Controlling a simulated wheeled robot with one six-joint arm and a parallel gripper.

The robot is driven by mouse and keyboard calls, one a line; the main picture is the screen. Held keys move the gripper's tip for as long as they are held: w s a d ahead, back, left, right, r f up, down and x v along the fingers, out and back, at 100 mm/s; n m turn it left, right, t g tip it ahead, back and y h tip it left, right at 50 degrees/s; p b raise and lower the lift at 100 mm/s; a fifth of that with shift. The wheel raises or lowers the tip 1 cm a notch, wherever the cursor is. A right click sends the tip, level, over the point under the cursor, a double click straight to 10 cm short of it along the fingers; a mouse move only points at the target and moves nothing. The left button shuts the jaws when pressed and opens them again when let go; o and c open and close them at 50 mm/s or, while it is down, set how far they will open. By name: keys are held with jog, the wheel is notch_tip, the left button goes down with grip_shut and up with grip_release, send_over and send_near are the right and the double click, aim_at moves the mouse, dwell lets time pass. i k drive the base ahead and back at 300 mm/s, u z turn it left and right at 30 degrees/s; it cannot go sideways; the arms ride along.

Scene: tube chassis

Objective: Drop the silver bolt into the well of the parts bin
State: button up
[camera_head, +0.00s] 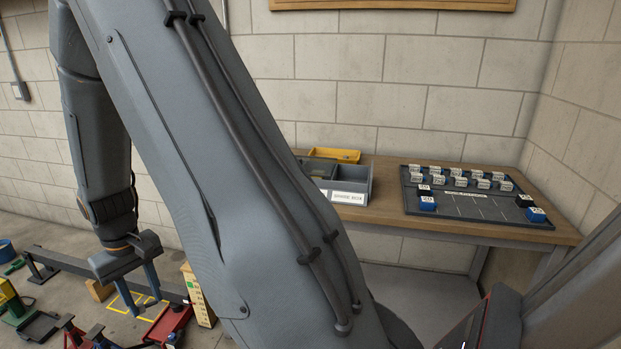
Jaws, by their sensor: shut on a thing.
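My gripper (140,293) hangs at the lower left, fingers pointing down, above the floor area with yellow lines. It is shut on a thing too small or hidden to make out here. I cannot pick out the silver bolt anywhere in this view. A grey open bin (347,186) with a white label stands on the wooden bench, partly behind my arm. It may be the parts bin; its well is only partly seen. My gripper is far to the left of this bin and lower in the picture.
A yellow tray (335,155) lies behind the grey bin on the bench (385,215). A dark board (470,207) with several white and blue-black blocks is at right. A red tray (170,325) and a wooden block (99,290) are near my gripper. My arm hides the middle.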

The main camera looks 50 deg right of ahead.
aim_at(358, 193)
jog(key=z, duration=1.5)
